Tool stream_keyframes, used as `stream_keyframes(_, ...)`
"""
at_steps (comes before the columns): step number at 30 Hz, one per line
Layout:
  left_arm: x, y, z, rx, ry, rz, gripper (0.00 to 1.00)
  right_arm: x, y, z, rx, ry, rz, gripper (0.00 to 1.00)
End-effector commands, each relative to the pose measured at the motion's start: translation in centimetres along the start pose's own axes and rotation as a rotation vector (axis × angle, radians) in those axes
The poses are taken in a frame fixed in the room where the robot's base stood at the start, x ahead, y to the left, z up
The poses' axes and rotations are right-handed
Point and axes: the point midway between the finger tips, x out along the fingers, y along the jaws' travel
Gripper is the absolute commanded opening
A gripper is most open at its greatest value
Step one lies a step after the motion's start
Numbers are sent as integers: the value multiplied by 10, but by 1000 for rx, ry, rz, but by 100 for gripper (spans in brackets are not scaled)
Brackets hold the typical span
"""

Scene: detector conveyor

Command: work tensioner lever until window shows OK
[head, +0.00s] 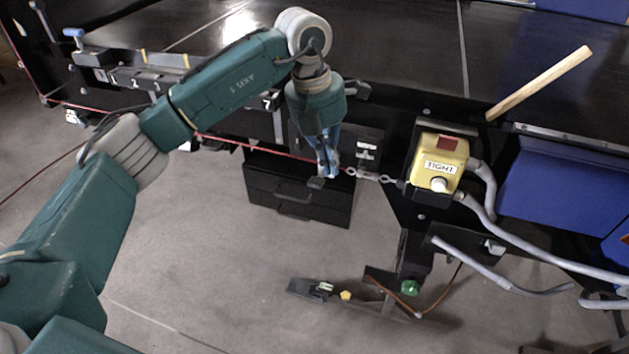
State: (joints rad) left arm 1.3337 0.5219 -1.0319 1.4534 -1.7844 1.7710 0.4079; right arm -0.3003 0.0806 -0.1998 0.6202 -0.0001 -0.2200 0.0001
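The yellow switch box (440,165) hangs at the conveyor's front edge. It has a dark red window (447,143), a label reading "TIGHT" and a white knob (439,185); I see no "OK". A red cord (240,145) runs from the left to metal links (368,176) at the box's left side. My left gripper (328,170) points down at the cord, just left of these links. A small dark piece, possibly the tensioner lever, shows at its fingertips, partly hidden. The fingers look close together, but their grip is unclear. My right gripper is out of view.
A dark conveyor belt (400,55) lies behind, with a wooden stick (540,83) on it. Black drawers (298,190) sit below the cord. Grey conduits (520,240) and a blue panel (555,190) crowd the right.

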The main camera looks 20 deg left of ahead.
Motion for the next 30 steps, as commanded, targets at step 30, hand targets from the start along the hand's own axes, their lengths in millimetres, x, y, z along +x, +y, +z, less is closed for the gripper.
stream_keyframes(30,7,40,-12,-44,43,126,0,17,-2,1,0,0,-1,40)
